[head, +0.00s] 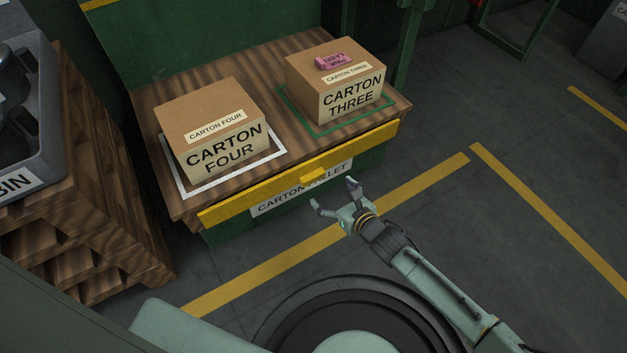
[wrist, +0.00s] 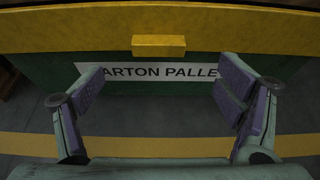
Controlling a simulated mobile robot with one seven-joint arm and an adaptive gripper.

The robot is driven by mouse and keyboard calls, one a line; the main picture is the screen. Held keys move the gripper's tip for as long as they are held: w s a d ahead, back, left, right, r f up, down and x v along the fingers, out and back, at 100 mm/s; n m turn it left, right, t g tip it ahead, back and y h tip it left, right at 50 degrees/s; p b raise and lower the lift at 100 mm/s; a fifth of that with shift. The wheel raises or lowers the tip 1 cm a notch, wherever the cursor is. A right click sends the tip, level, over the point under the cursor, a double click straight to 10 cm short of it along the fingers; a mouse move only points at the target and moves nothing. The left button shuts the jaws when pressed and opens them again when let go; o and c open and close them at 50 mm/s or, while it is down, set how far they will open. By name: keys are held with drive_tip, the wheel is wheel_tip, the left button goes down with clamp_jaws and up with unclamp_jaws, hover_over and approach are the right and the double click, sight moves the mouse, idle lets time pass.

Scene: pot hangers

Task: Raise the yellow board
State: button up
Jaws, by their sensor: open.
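The yellow board (head: 245,200) runs along the front edge of the wooden pallet top in the head view. A small yellow block, its handle (head: 313,176), sticks out near its middle. In the wrist view the board (wrist: 60,30) spans the top, with the handle (wrist: 158,46) near the centre. My gripper (head: 334,196) is open and empty in front of the board, near the handle. In the wrist view its two fingers (wrist: 161,90) stand wide apart, below the handle in the picture, with the "CARTON PALLET" label (wrist: 150,72) between and behind them. No contact with the board shows.
Carton four (head: 210,125) stands in a white outline on the pallet top (head: 255,95). Carton three (head: 335,80) stands in a green outline, with a pink labelled item (head: 334,61) on top. Stacked wood with a grey bin (head: 30,110) is at left. Floor at right is clear.

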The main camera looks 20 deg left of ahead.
sight(315, 178)
drive_tip(key=b+x, duration=0.1)
drive_tip(key=x, duration=0.8)
drive_tip(key=shift+w+a+f, duration=0.15)
drive_tip(key=shift+a+f, duration=0.1)
drive_tip(key=shift+a, duration=0.1)
drive_tip(key=shift+c, duration=0.4)
